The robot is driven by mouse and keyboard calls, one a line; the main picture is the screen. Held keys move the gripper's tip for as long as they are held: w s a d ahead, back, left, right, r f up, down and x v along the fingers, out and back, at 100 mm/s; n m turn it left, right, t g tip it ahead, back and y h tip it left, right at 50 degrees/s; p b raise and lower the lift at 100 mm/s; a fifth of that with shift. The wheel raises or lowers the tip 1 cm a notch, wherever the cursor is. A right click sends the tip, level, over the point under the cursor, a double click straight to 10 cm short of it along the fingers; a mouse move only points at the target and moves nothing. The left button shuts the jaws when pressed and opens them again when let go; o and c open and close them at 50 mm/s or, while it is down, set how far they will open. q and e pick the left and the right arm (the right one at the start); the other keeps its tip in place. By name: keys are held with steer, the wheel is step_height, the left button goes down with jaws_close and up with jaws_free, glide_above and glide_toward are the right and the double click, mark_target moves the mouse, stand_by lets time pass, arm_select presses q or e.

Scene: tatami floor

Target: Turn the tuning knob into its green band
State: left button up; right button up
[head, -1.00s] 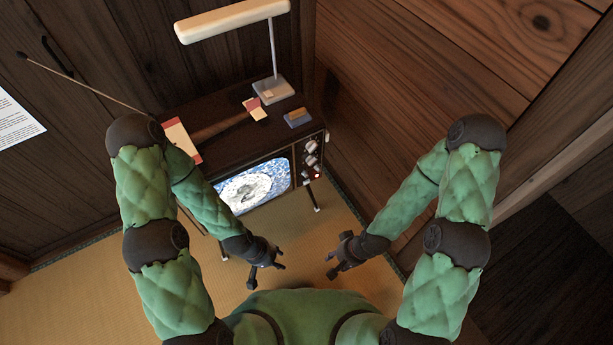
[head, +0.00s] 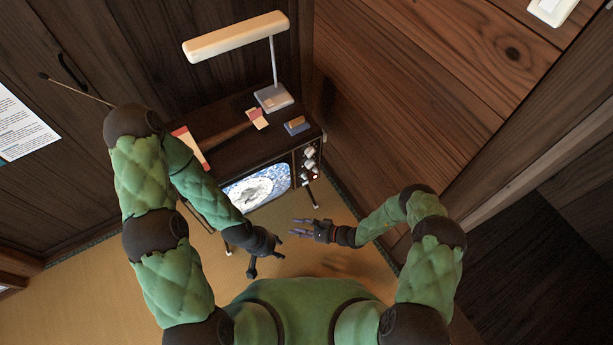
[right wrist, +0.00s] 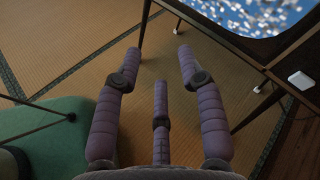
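The television (head: 225,150) is a dark wooden cabinet with a lit blue-and-white screen (head: 257,187). Several pale knobs (head: 308,160) run down the panel right of the screen; I cannot tell which is the tuning knob, and no green band can be made out. My right gripper (head: 303,228) is empty in front of the television, below the knobs in the picture, its fingers pointing left. In the right wrist view its fingers (right wrist: 159,65) are spread, and a white knob-like piece (right wrist: 300,80) shows beside the screen. My left gripper (head: 268,256) is open and empty, low in front of the screen.
A desk lamp (head: 273,97), a small blue box (head: 297,126) and red-and-cream items (head: 257,118) are on the cabinet top. A wooden wall (head: 410,90) stands close on the right. The tatami floor (head: 90,280) in front is clear.

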steer(key=w+d+r+m+t+h+p, duration=0.1)
steer(key=w+d+m+t+p, duration=0.15)
steer(key=w+t, duration=0.35)
steer(key=m+t+h, duration=0.3)
steer(key=t+h, duration=0.1)
steer(key=t, duration=0.1)
glide_toward(304, 177)
arm_select(q)
steer(key=shift+r+b, duration=0.4)
steer(key=shift+b, duration=0.85)
arm_select(e)
steer(key=x, duration=0.8)
steer(key=shift+w+f, duration=0.3)
steer(key=shift+f, duration=0.1)
steer(key=shift+c, duration=0.3)
jaws_close()
